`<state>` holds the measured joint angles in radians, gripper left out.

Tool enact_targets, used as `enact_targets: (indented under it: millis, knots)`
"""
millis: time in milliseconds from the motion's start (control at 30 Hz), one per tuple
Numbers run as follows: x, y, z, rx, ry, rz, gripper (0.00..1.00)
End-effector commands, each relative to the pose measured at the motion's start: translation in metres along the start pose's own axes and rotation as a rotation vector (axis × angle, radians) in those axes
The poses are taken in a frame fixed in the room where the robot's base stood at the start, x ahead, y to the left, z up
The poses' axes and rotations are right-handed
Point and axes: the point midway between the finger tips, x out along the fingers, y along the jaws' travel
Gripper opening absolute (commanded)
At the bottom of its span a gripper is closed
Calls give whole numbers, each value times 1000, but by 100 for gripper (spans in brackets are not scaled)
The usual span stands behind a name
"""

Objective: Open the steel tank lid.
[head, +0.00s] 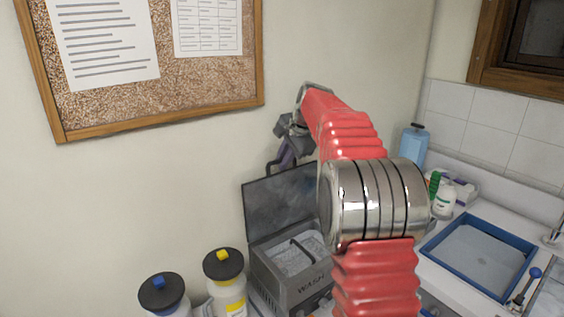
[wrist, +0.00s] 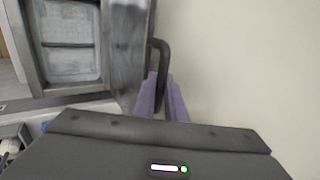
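The steel tank (head: 290,280) is a grey box marked "WASH" on the counter, with a pale tray inside. Its lid (head: 285,200) stands raised, close to upright at the tank's back, near the wall. In the wrist view the lid (wrist: 126,45) shows nearly edge-on beside the open tank (wrist: 35,75). The black lid handle (wrist: 163,55) sticks out from the lid. My gripper (wrist: 161,85) has its purple fingers on either side of the handle bar, close against it.
Two white bottles with black lids, one with a blue knob (head: 162,290) and one with a yellow knob (head: 224,265), stand left of the tank. A blue-rimmed tray (head: 435,250), a blue bottle (head: 414,143) and small bottles stand right. The wall is close behind the lid.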

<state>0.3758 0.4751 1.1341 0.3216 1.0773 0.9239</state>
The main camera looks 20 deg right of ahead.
Motion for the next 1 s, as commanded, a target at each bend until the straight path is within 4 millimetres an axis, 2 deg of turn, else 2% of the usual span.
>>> enact_targets:
  millis: [267,633,767,1000]
  knots:
    - [3,3,-1,2,-1,8,29]
    - [0,5,-1,2,-3,13,29]
    - [-13,4,-1,2,-1,10,29]
    - [-54,1,0,-1,2,1,29]
